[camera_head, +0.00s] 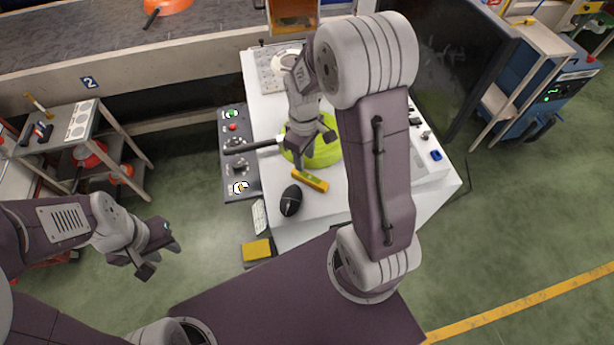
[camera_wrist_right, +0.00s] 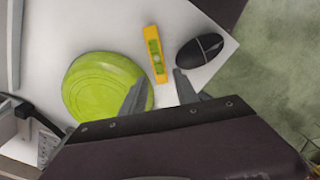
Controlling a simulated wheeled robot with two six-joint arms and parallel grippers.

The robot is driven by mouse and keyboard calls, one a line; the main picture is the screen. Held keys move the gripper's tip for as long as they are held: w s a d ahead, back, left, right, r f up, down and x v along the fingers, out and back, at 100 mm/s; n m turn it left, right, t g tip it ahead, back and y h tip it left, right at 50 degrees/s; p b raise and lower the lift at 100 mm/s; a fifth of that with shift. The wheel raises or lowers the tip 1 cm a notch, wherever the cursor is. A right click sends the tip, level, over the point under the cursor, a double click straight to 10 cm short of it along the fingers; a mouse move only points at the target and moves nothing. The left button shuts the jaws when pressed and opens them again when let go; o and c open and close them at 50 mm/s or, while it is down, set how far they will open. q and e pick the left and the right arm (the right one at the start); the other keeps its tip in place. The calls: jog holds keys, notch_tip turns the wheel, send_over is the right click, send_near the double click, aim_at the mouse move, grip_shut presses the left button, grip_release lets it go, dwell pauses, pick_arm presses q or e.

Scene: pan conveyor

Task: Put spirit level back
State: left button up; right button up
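The spirit level (camera_head: 311,180) is a small yellow bar with green vials. It lies on the white table (camera_head: 340,195) between the green pan (camera_head: 327,157) and a black mouse (camera_head: 290,200). In the right wrist view, the spirit level (camera_wrist_right: 155,53) lies just beyond the gap between my right fingers. My right gripper (camera_head: 314,150) is open and empty, over the pan's near side in the head view, and apart from the level. It also shows in the right wrist view (camera_wrist_right: 158,95). My left gripper (camera_head: 160,250) is open and empty above the floor at left.
The pan's dark handle points left over a control panel (camera_head: 237,160) with buttons. The mouse (camera_wrist_right: 200,50) sits close beside the level. A shelf cart (camera_head: 75,135) stands at left, and a conveyor (camera_head: 120,55) runs at the back. Green floor lies open at right.

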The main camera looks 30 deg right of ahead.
aim_at(308, 176)
jog(key=f, duration=0.6)
jog(key=f+b, duration=0.1)
jog(key=f, duration=0.2)
jog(key=shift+s+d, duration=0.2)
jog(key=shift+d, duration=0.2)
jog(key=shift+r, duration=0.1)
grip_shut()
